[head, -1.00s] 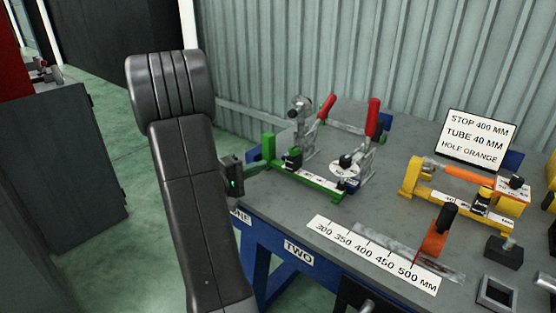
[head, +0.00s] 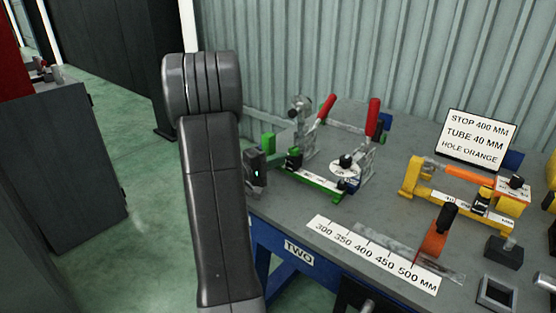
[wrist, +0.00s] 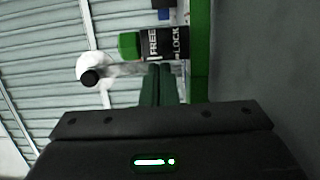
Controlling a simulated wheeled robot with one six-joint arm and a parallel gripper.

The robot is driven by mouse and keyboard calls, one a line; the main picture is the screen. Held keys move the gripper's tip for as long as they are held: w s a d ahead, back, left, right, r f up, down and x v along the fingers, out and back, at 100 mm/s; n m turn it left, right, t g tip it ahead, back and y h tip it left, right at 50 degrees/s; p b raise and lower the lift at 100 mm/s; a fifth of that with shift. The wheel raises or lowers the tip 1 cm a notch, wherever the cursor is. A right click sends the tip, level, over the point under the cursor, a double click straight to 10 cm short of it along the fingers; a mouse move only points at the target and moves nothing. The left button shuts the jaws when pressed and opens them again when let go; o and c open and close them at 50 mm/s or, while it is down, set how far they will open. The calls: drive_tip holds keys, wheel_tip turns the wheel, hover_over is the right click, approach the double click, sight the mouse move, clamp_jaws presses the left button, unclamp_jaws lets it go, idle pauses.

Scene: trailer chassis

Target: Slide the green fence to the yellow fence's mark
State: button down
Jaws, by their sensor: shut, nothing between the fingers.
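The green jig (head: 320,184) stands at the table's left end, with a white scale strip along its green rail. A black block (head: 293,159), apparently its fence, sits near the rail's left end; a black FREE/LOCK label (wrist: 165,43) shows in the wrist view beside a green bar (wrist: 200,75). My gripper (wrist: 160,72) is shut and empty, its fingers pointing at the label; contact cannot be told.
Red-handled clamps (head: 373,118) rise behind the green rail. A sign (head: 478,139) reads stop 400 mm, tube 40 mm, hole orange. A ruler strip (head: 375,256) and an orange stop (head: 437,236) lie in front. Bare grey tabletop (head: 375,205) lies between the jigs.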

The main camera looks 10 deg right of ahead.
drive_tip(key=s+d+b, duration=0.4)
drive_tip(key=s+b, duration=0.1)
drive_tip(key=shift+s+d+f, duration=0.15)
drive_tip(key=shift+s, duration=0.1)
drive_tip(key=shift+s+d+b, duration=0.3)
drive_tip(key=shift+s+b, duration=0.05)
drive_tip(key=shift+s, duration=0.1)
